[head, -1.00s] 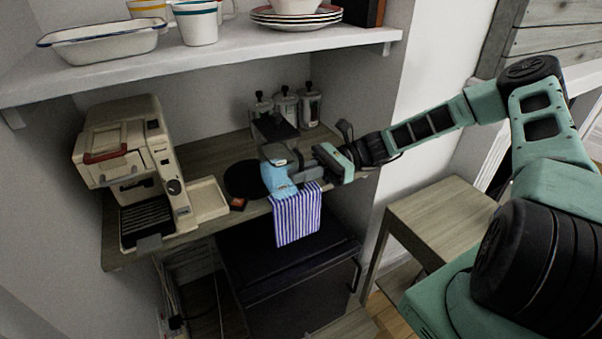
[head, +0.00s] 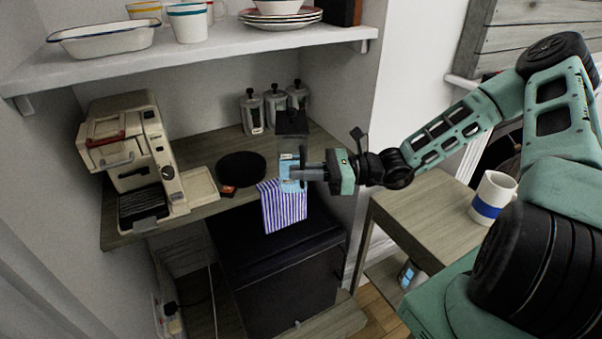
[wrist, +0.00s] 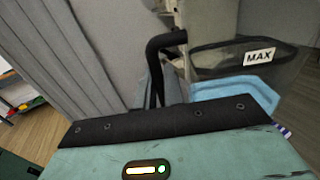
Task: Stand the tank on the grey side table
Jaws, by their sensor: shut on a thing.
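The tank (head: 290,168) is a see-through container with a dark upper part and light blue water low down. My gripper (head: 298,173) is shut on it and holds it, roughly upright, near the counter's front edge; the gap beneath it is hard to judge. In the wrist view the tank (wrist: 234,94) shows a white MAX label and the blue water; its lower part is hidden by my gripper. The grey side table (head: 425,215) stands to the right of the counter, below my forearm. My arm hides part of its top.
A white mug with a blue band (head: 491,197) stands on the side table's right part. The counter (head: 205,150) holds a coffee machine (head: 125,155), a round black mat (head: 241,168) and several canisters (head: 275,105). A striped towel (head: 284,206) hangs over its edge. A shelf (head: 200,48) with crockery is above.

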